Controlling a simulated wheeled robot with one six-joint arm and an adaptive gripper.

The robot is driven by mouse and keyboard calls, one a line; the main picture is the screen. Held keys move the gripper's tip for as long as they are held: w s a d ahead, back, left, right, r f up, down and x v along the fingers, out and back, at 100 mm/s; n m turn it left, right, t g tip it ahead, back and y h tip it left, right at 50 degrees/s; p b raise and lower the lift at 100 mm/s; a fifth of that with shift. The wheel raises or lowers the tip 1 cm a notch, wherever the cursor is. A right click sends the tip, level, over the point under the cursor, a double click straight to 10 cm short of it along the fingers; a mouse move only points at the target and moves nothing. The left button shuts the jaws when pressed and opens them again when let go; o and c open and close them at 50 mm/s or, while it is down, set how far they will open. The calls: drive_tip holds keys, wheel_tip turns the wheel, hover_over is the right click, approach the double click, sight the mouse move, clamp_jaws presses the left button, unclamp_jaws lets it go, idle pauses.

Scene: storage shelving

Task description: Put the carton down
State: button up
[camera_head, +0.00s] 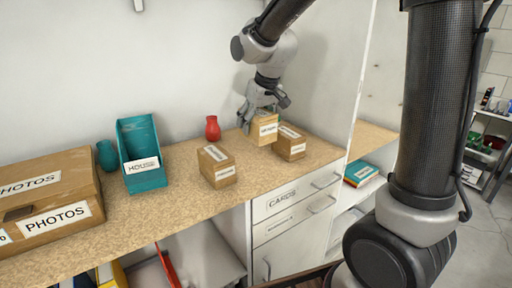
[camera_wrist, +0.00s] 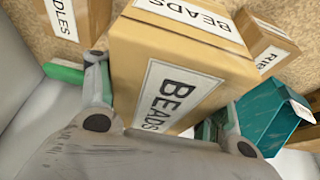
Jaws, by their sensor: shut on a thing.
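The carton (camera_head: 265,131) is a small tan box with a white label, at the back right of the wooden counter (camera_head: 180,215). In the wrist view the carton (camera_wrist: 185,65) reads BEADS and fills the space between the fingers. My gripper (camera_head: 262,107) points down from above and is shut on the carton, with a finger on each side. In the wrist view my gripper (camera_wrist: 165,105) shows both fingers against its sides. The carton looks upright. Its underside is hidden, so I cannot tell whether it touches the counter.
A similar box (camera_head: 291,143) stands close at its right, another (camera_head: 217,166) to its front left. A red vase (camera_head: 213,128), a teal HOUSE bin (camera_head: 142,155), a teal vase (camera_head: 107,155) and a large PHOTOS box (camera_head: 50,200) stand further left. The wall is close behind.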

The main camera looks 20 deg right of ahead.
wheel_tip(320, 180, down, 10)
drive_tip(key=shift+r, duration=0.1)
idle(0.4)
drive_tip(key=o, duration=1.9)
drive_tip(key=shift+f, duration=0.2)
drive_tip(key=shift+c, duration=0.2)
